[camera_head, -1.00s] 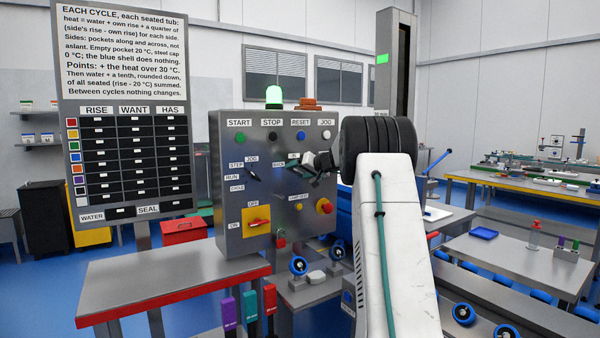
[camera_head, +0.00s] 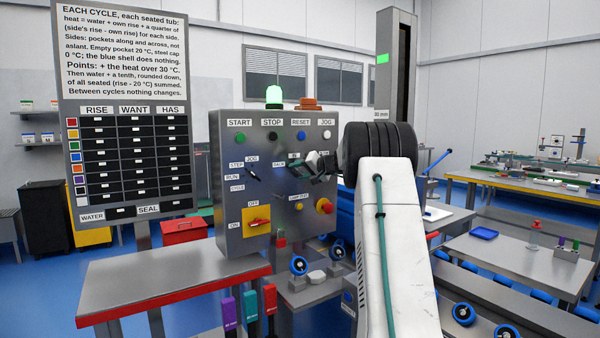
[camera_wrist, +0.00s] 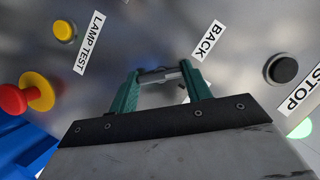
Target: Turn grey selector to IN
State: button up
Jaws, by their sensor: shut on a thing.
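The grey selector (camera_wrist: 158,75) shows in the wrist view as a short grey bar between the two green fingers of my gripper (camera_wrist: 161,77). The fingers are shut on it, close to the panel face. The BACK label (camera_wrist: 207,40) is to its upper right in that turned view; no IN label is readable there. In the head view my gripper (camera_head: 309,168) is at the upper right of the grey control panel (camera_head: 228,150), beside the BACK label (camera_head: 279,164). A small label (camera_head: 294,155) above it is too small to read surely. The selector's pointing direction is hidden there.
Close around are the black STOP button (camera_wrist: 283,68), the yellow lamp test button (camera_wrist: 64,31) and the red mushroom button (camera_wrist: 28,95) on yellow. The mode switch (camera_head: 252,175) and the red-yellow OFF/ON switch (camera_head: 257,222) sit further left. A green lamp (camera_head: 274,95) glows on top.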

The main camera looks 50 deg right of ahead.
jog(key=shift+d+f+m+t+y, duration=0.15)
jog(key=shift+m+t+y, duration=0.45)
jog(key=shift+m, duration=1.15)
jog(key=shift+f+m+t+y, duration=0.15)
jog(key=shift+m+t+y, duration=0.45)
jog(key=shift+m, duration=1.15)
jog(key=o, duration=1)
jog(key=shift+c, duration=0.2)
jog(key=shift+r, duration=0.1)
